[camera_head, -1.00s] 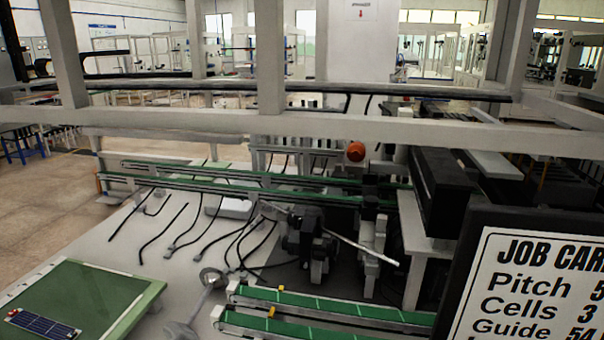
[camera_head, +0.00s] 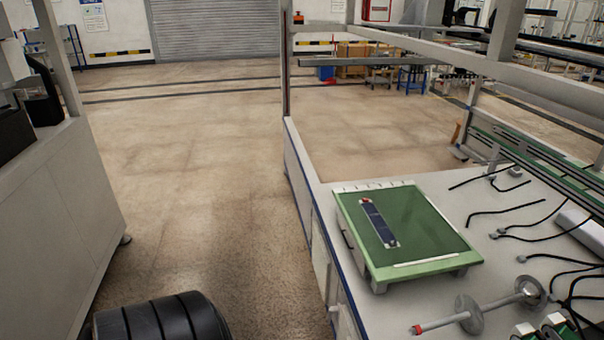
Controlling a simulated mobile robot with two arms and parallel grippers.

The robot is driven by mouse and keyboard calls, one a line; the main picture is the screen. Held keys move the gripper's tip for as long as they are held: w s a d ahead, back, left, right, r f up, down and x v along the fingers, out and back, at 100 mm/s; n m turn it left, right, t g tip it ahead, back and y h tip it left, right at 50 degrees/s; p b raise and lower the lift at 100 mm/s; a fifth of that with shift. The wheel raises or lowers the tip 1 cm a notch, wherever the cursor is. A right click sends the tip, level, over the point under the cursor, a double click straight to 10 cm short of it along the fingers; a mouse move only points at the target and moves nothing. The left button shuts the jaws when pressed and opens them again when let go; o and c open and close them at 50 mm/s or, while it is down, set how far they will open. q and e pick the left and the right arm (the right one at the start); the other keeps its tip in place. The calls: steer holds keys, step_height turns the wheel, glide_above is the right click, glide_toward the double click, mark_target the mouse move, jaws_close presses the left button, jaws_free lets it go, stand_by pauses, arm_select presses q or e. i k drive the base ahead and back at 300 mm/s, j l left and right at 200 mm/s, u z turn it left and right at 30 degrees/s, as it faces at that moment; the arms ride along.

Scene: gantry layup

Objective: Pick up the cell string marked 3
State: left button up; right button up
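A narrow dark blue cell string (camera_head: 378,222) with a small red mark at its far end lies on the left part of a green-topped tray (camera_head: 428,217). Neither of my grippers shows in the view.
Black cables (camera_head: 508,217) spread over the bench. White frame beams cross above it. Open floor (camera_head: 210,190) lies left of the bench, with a grey cabinet (camera_head: 60,225) beyond.

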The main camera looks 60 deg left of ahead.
mark_target(388, 239)
steer(key=u, duration=1.25)
steer(key=i+j+u, duration=0.3)
steer(key=i+j, duration=0.35)
